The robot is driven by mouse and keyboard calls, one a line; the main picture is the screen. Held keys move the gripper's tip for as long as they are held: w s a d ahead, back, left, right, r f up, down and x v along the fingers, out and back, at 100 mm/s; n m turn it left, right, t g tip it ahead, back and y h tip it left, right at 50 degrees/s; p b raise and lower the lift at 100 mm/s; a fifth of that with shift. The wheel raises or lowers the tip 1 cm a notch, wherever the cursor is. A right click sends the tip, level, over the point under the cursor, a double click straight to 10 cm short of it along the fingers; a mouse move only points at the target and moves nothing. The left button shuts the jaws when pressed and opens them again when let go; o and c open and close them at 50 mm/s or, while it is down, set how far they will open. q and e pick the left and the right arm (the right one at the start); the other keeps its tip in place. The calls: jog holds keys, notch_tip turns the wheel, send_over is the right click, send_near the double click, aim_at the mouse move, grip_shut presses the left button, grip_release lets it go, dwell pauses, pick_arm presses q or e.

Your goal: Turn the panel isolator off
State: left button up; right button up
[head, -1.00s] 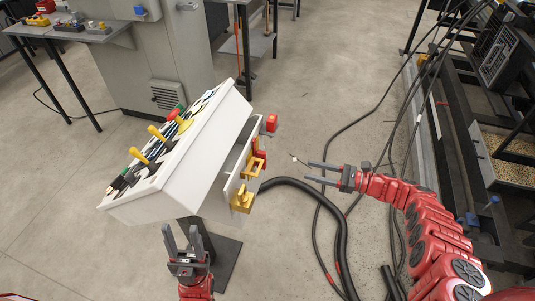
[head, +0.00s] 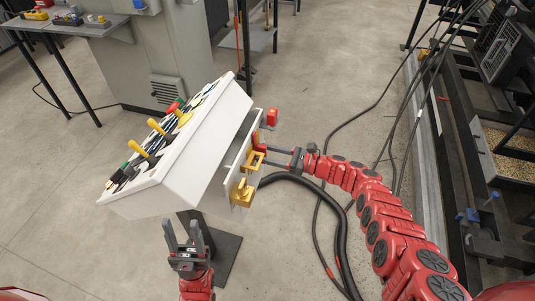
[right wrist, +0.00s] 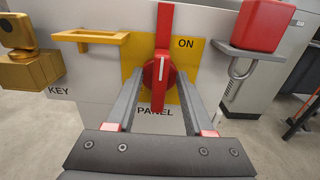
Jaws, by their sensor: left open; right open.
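The panel isolator (right wrist: 164,35) is a red rotary handle on a yellow plate, in the middle of the right wrist view. Its handle stands upright, with ON printed at its upper right and PANEL below. In the head view the isolator (head: 257,141) is a small red part on the console's right side. My right gripper (right wrist: 160,78) is open, its fingers on either side of the red knob; I cannot tell whether they touch it. It also shows in the head view (head: 268,157). My left gripper (head: 182,223) is open and empty in front of the console.
A yellow bracket (right wrist: 92,38) and a yellow key block (right wrist: 29,55) are left of the isolator. The white console (head: 190,160) has levers on top. Black cables (head: 330,205) lie on the floor.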

grip_shut()
jog(key=shift+n, duration=0.3)
jog(key=n+b, duration=0.1)
jog(key=n, duration=0.1)
jog(key=shift+s+f+n, duration=0.1)
jog(key=shift+f+n, duration=0.05)
jog(key=shift+n, duration=0.25)
jog(key=n+b, duration=0.2)
jog(key=shift+f+n, duration=0.15)
jog(key=shift+n, duration=0.15)
jog(key=shift+s+a+f+n+b, duration=0.1)
jog(key=shift+s+n+b, duration=0.05)
jog(key=shift+n+b, duration=3.15)
jog(key=shift+s+f+n+b, duration=0.1)
jog(key=shift+n+b, duration=2.7)
jog(key=shift+b, duration=0.85)
